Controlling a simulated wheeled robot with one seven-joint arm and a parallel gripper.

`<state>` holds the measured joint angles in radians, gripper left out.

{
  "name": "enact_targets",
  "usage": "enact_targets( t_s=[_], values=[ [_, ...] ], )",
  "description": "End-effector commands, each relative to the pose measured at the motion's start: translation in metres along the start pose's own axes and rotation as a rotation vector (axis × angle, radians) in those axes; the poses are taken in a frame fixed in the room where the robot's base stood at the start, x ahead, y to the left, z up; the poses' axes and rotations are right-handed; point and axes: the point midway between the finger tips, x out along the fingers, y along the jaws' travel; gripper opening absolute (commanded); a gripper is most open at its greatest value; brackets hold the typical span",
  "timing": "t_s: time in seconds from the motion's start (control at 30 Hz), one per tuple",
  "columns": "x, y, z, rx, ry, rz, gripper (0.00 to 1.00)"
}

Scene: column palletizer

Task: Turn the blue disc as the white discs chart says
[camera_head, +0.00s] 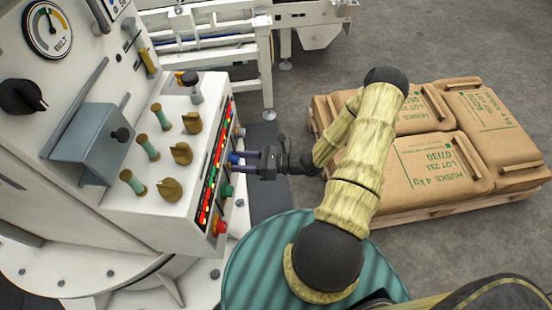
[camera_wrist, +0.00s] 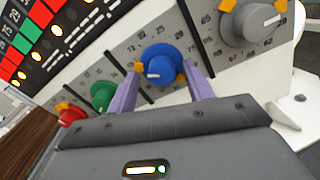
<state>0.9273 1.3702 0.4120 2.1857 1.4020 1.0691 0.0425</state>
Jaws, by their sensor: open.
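The blue disc (camera_wrist: 160,58) is a dial on the white panel's lower face, with a pale pointer line and a number scale around it. It also shows small at the panel edge in the head view (camera_head: 234,158). My gripper (camera_wrist: 163,74) is open, its two purple fingers pointing at the blue disc, one on each side. I cannot tell whether they touch it. A pale grey-white disc (camera_wrist: 252,24) sits to its right. A green disc (camera_wrist: 103,96) and a red disc (camera_wrist: 71,116) sit to its left. I cannot make out a chart for the white discs.
The panel carries a lit board of red, green and yellow marks (camera_wrist: 30,45), several brass knobs (camera_head: 181,153) and green-handled levers (camera_head: 147,147). A pallet of brown sacks (camera_head: 440,160) stands right of my arm. A white conveyor frame (camera_head: 215,50) is behind.

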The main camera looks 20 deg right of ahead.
Motion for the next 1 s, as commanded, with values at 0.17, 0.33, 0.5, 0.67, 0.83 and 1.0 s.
enact_targets(
  t_s=[0.17,0.33,0.5,0.67,0.83,1.0],
  values=[
    [-0.009,-0.001,0.001,-0.003,-0.001,-0.003,0.52],
    [-0.035,-0.002,0.000,-0.003,0.000,-0.005,0.52],
    [-0.070,-0.001,0.000,-0.002,0.001,-0.005,0.52],
    [-0.102,-0.001,0.000,-0.001,0.001,-0.003,0.52],
    [-0.136,0.000,0.000,0.000,0.002,-0.002,0.52],
    [-0.164,0.001,0.000,0.001,0.003,0.001,0.52]
  ],
)
